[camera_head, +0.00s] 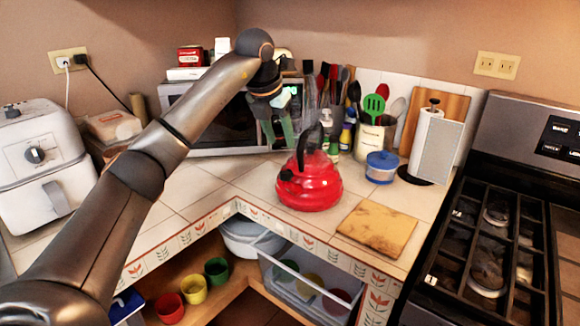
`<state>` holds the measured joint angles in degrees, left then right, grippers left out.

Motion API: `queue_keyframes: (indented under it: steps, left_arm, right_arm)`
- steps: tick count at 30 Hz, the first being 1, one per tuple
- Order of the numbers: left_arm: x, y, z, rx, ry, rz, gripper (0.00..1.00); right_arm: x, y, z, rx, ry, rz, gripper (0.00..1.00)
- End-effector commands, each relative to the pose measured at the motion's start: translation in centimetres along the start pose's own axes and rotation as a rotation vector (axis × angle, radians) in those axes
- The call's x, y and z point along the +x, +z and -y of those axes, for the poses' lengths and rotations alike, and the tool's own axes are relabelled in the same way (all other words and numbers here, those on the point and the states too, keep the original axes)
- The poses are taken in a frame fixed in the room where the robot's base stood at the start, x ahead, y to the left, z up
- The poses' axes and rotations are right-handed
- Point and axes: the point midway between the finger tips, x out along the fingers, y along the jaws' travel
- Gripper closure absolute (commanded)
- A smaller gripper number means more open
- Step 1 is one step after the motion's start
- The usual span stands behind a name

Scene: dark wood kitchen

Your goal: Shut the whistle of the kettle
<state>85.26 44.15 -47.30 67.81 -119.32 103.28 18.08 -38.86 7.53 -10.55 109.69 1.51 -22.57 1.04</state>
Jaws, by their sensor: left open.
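A red kettle (310,184) with a black handle (309,142) stands upright on the white tiled counter corner. A small black part, which looks like the whistle (286,175), sits on the kettle's left side at the spout. Whether it is open or shut is too small to tell. My left arm comes in from the lower left and bends down at the wrist. My left gripper (279,140) is open and empty, just above and behind-left of the kettle, apart from the handle. My right gripper is not in view.
A microwave (215,125) and a utensil holder (375,138) stand behind the kettle. The stove (490,245) is at far right.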

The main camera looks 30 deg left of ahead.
Motion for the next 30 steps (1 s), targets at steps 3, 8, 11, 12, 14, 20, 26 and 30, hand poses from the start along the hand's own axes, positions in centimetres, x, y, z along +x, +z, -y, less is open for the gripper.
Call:
queue_keyframes:
  steps: [3, 8, 11, 12, 14, 20, 26, 30]
  left_arm:
    - [2.3, -0.1, 0.1, 0.001, -0.002, -0.005, 0.53]
    - [5.7, -0.1, 0.2, 0.001, -0.004, -0.004, 0.53]
    - [7.6, -0.1, 0.2, 0.002, -0.004, -0.004, 0.53]
    - [8.3, -0.1, 0.2, 0.002, -0.005, -0.003, 0.53]
    - [9.2, -0.1, 0.2, 0.002, -0.004, -0.002, 0.53]
    - [11.0, 0.0, 0.2, 0.003, -0.005, 0.0, 0.53]
    - [11.3, 0.0, 0.2, 0.003, -0.005, 0.001, 0.53]
    - [11.3, 0.0, 0.2, 0.003, -0.005, 0.001, 0.54]
  right_arm:
    - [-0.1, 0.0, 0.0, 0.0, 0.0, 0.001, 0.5]
    - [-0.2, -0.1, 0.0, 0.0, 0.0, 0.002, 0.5]
    - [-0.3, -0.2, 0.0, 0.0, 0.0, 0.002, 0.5]
    - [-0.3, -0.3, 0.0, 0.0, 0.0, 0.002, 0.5]
    - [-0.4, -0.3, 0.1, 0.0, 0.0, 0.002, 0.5]
    - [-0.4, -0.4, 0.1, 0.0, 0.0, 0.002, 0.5]
    - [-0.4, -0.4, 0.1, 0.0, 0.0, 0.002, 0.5]
    - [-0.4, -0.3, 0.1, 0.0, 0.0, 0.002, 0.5]
